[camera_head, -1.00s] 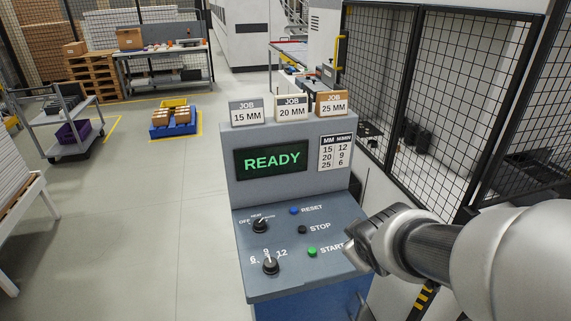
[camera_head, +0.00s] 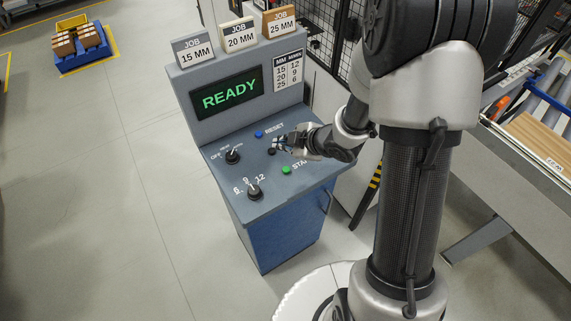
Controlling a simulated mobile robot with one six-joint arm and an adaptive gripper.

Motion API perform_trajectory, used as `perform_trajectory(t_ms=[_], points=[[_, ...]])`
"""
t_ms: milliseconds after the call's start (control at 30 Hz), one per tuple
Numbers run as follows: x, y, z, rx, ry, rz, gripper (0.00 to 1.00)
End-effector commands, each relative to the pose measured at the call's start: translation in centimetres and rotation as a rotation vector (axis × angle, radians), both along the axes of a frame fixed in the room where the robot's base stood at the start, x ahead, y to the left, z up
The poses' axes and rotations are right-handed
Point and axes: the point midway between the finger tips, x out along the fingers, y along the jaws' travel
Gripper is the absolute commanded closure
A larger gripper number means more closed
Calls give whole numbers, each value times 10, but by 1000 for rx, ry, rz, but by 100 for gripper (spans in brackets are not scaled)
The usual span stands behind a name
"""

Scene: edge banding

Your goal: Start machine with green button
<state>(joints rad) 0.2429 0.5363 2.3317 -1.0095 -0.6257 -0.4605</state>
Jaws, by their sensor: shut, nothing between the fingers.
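The green START button (camera_head: 286,170) is on the sloped panel of the control console (camera_head: 262,205), below and right of the black STOP button (camera_head: 271,151) and the blue RESET button (camera_head: 258,134). The screen (camera_head: 229,94) reads READY in green. My gripper (camera_head: 281,144) is shut and empty, over the panel at the STOP row. It hides the STOP label, and the START label is partly covered. The fingertips are above and slightly left of the green button in the picture. I cannot tell whether they touch the panel.
Two black knobs (camera_head: 232,156) (camera_head: 254,192) are on the panel's left. A conveyor with a wooden board (camera_head: 540,135) is at right.

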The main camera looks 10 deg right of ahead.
Motion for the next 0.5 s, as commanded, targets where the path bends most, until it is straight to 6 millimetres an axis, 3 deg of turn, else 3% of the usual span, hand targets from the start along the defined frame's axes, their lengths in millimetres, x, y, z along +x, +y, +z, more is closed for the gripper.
perform_trajectory(t_ms=[267, 500], points=[[0, 0, -4, -1, 1, -2, 100], [0, 0, -26, 0, 1, -3, 100]])
